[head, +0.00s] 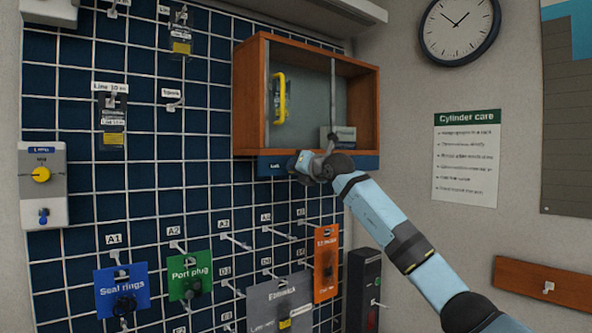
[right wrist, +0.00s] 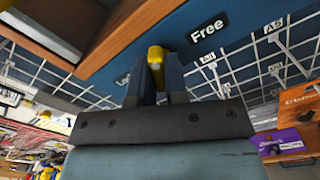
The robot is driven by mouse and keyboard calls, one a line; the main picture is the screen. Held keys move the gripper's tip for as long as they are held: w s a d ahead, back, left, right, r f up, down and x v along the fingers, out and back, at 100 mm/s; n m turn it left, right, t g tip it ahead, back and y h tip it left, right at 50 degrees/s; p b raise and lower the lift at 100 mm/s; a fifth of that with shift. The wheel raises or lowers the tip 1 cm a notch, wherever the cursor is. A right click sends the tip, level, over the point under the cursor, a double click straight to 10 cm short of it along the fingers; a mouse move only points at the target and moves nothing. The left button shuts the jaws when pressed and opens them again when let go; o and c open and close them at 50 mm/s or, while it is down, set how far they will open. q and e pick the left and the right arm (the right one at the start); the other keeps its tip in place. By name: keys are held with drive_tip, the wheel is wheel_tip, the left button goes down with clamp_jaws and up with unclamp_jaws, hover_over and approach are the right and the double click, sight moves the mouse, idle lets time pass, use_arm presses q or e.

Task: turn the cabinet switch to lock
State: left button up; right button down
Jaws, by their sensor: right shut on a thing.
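The wooden cabinet (head: 246,95) hangs on the blue grid wall, with a blue strip (head: 366,163) along its underside. The strip carries a small label at its left in the head view, and the word "Free" shows on the strip (right wrist: 228,42) in the right wrist view. A yellow switch handle (right wrist: 155,56) sits on this strip. My right gripper (head: 299,164) is at the strip below the cabinet and hides the switch in the head view. In the right wrist view its fingers (right wrist: 157,75) are shut on the yellow handle. My left gripper is out of view.
Inside the cabinet are a yellow item (head: 279,97) and a small box (head: 345,134). Colored cards, such as an orange one (head: 326,265), hang on hooks below. A dark upright box (head: 366,290) stands below my right arm. A grey unit with a yellow knob (head: 41,174) is at far left.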

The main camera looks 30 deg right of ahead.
drive_tip(key=n, duration=0.6)
drive_tip(key=shift+n+b, duration=0.3)
drive_tip(key=shift+d+r+n, duration=0.1)
drive_tip(key=shift+n, duration=3.7)
drive_tip(key=shift+n, duration=0.3)
drive_tip(key=c, duration=1.1)
unclamp_jaws()
drive_tip(key=shift+c, duration=0.2)
